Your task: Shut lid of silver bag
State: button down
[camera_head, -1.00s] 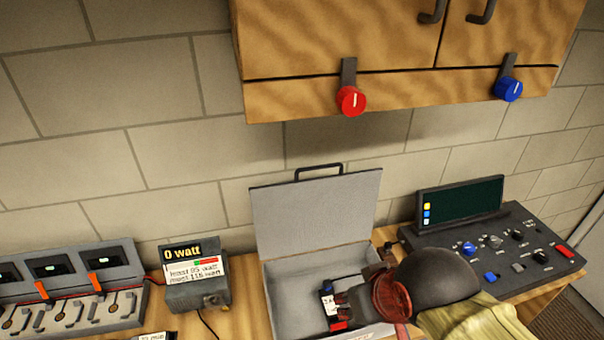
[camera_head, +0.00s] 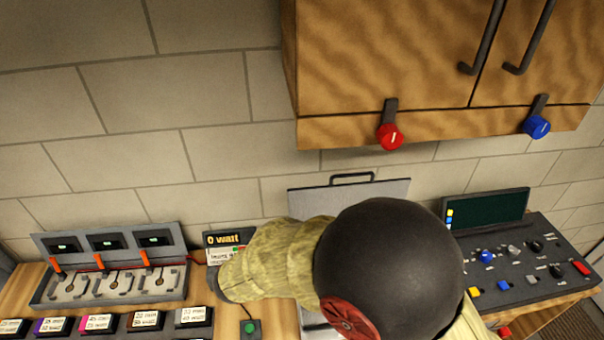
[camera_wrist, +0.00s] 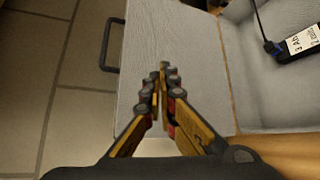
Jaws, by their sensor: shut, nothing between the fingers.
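The silver bag's lid (camera_head: 392,187) stands open and upright near the wall, its dark handle (camera_head: 351,177) on top. My arm hides most of the bag in the head view. In the wrist view the lid (camera_wrist: 150,35) lies behind my fingers, with the handle (camera_wrist: 110,46) to the left and the open bag interior (camera_wrist: 245,70) to the right. My gripper (camera_wrist: 164,78) is shut and empty, pointing across the lid from its side. I cannot tell whether the fingers touch it. A labelled battery (camera_wrist: 303,43) lies in the bag.
A charger row (camera_head: 115,270) and labelled packs (camera_head: 95,324) are at left. A watt meter (camera_head: 216,240) is partly hidden by my arm. A control panel (camera_head: 530,255) with a screen stands at right. A wooden cabinet (camera_head: 390,50) with knobs hangs above.

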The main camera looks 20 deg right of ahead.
jog(key=w+a+r+m+t+h, duration=0.1)
jog(key=w+a+r+t, duration=0.3)
jog(key=r, duration=0.3)
jog(key=x, duration=1.1)
jog(key=shift+d+f+m+p, duration=0.25)
jog(key=shift+d+m+p, duration=0.15)
jog(key=shift+p, duration=0.05)
jog(key=shift+s, duration=0.15)
